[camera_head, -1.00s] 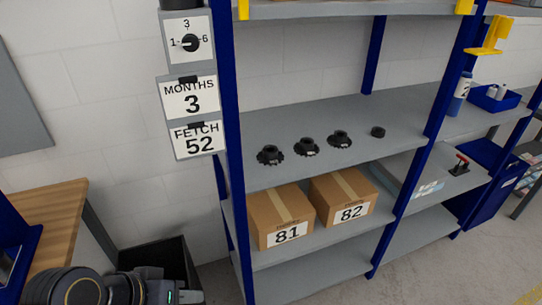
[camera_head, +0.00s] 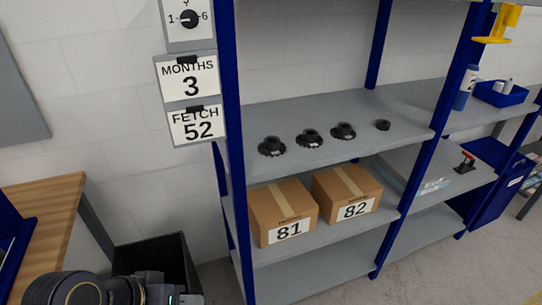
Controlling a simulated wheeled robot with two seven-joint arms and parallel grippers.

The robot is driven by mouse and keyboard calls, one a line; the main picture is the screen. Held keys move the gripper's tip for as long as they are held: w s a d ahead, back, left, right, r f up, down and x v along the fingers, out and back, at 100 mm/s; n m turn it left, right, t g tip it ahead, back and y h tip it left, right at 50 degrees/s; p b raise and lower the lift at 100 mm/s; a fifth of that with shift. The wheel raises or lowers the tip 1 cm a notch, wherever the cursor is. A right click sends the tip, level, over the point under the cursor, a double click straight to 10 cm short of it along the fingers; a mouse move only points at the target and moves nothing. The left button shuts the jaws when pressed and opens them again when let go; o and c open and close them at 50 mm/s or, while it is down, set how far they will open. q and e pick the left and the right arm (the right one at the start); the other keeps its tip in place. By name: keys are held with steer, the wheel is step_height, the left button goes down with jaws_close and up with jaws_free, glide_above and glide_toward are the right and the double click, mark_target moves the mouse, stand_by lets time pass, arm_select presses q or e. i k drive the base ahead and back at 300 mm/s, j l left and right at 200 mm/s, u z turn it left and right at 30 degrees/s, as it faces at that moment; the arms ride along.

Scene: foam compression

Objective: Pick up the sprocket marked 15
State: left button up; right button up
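My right gripper is not seen.
Boxes marked 81 (camera_head: 284,216) and 82 (camera_head: 347,192) stand on the shelf below. Blue uprights (camera_head: 231,120) frame the shelf. A black bin (camera_head: 155,262) and wooden table (camera_head: 45,215) are at left. Signs read MONTHS 3 (camera_head: 188,79) and FETCH 52 (camera_head: 192,125).

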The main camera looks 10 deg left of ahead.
mark_target(272, 146)
steer(key=u, duration=0.4)
steer(key=l+u, duration=0.1)
steer(key=u, duration=0.25)
steer(key=l+u, duration=0.1)
steer(key=u, duration=0.3)
steer(key=i+l+u, duration=0.1)
steer(key=u, duration=0.25)
steer(key=l+u, duration=0.7)
steer(key=k+l+u, duration=0.15)
steer(key=l+u, duration=0.2)
steer(key=l, duration=0.15)
steer(key=l+u, duration=0.1)
steer(key=l, duration=0.9)
